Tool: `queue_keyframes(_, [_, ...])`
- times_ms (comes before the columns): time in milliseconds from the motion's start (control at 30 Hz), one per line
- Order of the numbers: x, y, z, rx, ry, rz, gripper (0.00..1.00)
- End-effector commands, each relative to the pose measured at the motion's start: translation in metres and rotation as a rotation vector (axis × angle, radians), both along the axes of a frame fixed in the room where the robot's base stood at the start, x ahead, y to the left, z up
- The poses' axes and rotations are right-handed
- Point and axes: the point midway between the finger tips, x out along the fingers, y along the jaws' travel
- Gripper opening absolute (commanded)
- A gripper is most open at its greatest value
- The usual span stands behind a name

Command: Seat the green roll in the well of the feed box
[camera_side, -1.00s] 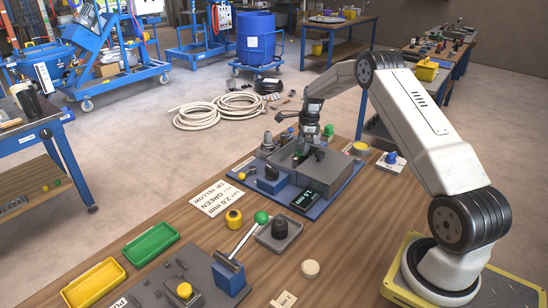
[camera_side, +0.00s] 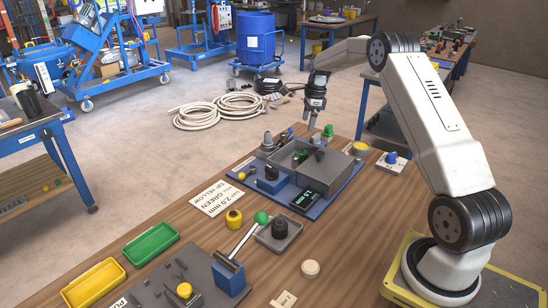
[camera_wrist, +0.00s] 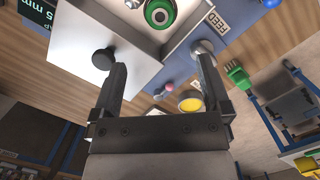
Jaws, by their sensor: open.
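The green roll (camera_wrist: 160,13) shows end-on at the top edge of the wrist view, as a green ring around a pale centre, partly cut off. It lies within the outline of the grey feed box (camera_wrist: 190,12). In the side view a small patch of green roll (camera_side: 299,153) shows inside the feed box (camera_side: 325,168). I cannot tell how deep it sits in the well. My gripper (camera_side: 315,120) is above the box, apart from it, pointing down. In the wrist view my gripper (camera_wrist: 161,62) has its fingers wide apart with nothing between them.
A black knob (camera_wrist: 103,58) is on the box's pale surface. A green-topped part (camera_side: 328,130) stands behind the box, and a yellow-topped dish (camera_side: 361,147) to its right. A lever with a green ball (camera_side: 261,217) rises in front.

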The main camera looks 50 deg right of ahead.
Motion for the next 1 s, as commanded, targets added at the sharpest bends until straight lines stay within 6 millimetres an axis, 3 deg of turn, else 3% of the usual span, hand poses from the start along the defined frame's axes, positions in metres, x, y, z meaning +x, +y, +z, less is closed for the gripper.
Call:
queue_keyframes(367, [0.0,0.002,0.0,-0.003,-0.001,0.011,0.98])
queue_keyframes(533, [0.002,0.018,0.003,-0.019,-0.009,0.093,0.98])
queue_keyframes(667, [0.002,0.044,0.006,-0.047,-0.022,0.232,0.98])
queue_keyframes(1000, [-0.019,0.144,0.014,-0.155,-0.07,0.792,0.98])
